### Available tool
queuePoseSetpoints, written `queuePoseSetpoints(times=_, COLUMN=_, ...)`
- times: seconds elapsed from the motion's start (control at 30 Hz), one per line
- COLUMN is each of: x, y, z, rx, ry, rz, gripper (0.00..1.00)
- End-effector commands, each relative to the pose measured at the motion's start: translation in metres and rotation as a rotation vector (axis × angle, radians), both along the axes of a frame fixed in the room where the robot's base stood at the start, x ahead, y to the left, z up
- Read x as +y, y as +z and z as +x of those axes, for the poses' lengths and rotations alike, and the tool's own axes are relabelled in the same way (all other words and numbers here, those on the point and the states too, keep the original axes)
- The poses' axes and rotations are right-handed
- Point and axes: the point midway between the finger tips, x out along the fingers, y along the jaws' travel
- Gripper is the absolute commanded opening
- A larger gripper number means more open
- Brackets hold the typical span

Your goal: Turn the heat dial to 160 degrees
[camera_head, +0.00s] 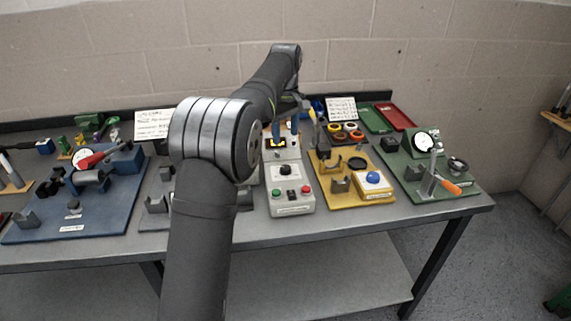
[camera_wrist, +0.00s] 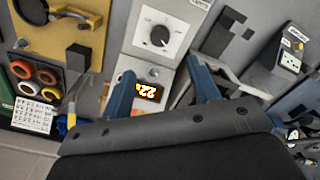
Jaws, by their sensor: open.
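The heat dial (camera_wrist: 158,36) is a round black knob on a white face with tick marks, at the upper middle of the wrist view. Its pointer and the numbers are too small to read. A lit orange display (camera_wrist: 149,91) on the same pale unit (camera_wrist: 144,62) shows digits upside down, seemingly starting with 22. My gripper (camera_wrist: 159,66) is open and empty, its blue fingers on either side of the unit in the picture, with the dial beyond the tips.
Colored rings (camera_wrist: 36,78) and a card (camera_wrist: 32,115) lie nearby.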

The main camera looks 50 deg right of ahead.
Motion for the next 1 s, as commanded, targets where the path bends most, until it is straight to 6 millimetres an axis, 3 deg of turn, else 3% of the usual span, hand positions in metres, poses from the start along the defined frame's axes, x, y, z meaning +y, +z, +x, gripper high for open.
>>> queuePoseSetpoints(times=0.3, x=0.001, y=-0.071, z=0.000, rx=0.002, ry=0.001, rz=0.003, gripper=0.56)
queuePoseSetpoints(times=0.5, x=0.000, y=-0.102, z=0.000, rx=0.000, ry=0.001, rz=0.001, gripper=0.56)
queuePoseSetpoints(times=0.7, x=0.000, y=-0.116, z=0.000, rx=0.000, ry=0.001, rz=0.000, gripper=0.56)
queuePoseSetpoints(times=1.0, x=0.000, y=-0.117, z=0.000, rx=-0.001, ry=0.001, rz=-0.001, gripper=0.54)
